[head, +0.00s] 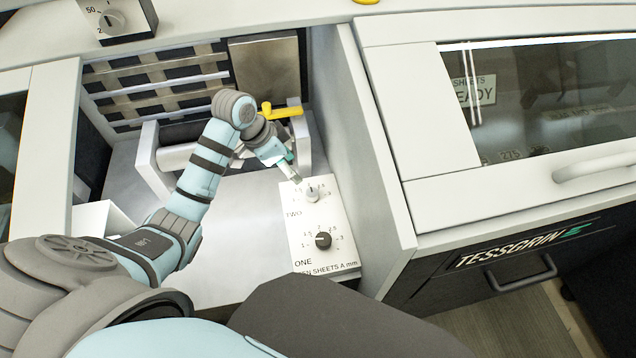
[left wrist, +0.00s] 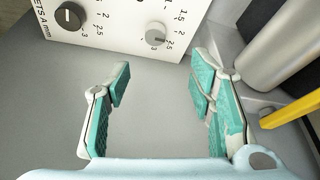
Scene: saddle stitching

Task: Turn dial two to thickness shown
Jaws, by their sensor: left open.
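Dial two (head: 312,193) is a pale grey knob beside the word TWO on a white sloped panel (head: 300,222). Dial two also shows in the left wrist view (left wrist: 156,34), with its dark pointer line toward the 2.5 and 3 marks; the exact setting is hard to read. Dial one (head: 323,240), a black knob, is lower on the panel and at the upper left of the left wrist view (left wrist: 70,16). My left gripper (head: 291,173) is just above and left of dial two. In the wrist view its teal-padded fingers (left wrist: 160,82) are apart and empty, short of the knob. My right gripper is not in view.
A yellow handle (head: 282,111) and a grey roller bracket stand behind my left gripper. A pale wall (head: 372,150) rises right of the panel. A small dial box (head: 115,18) is at upper left. A partly hidden sign (head: 475,92) reading SHEETS and EADY shows behind the right window.

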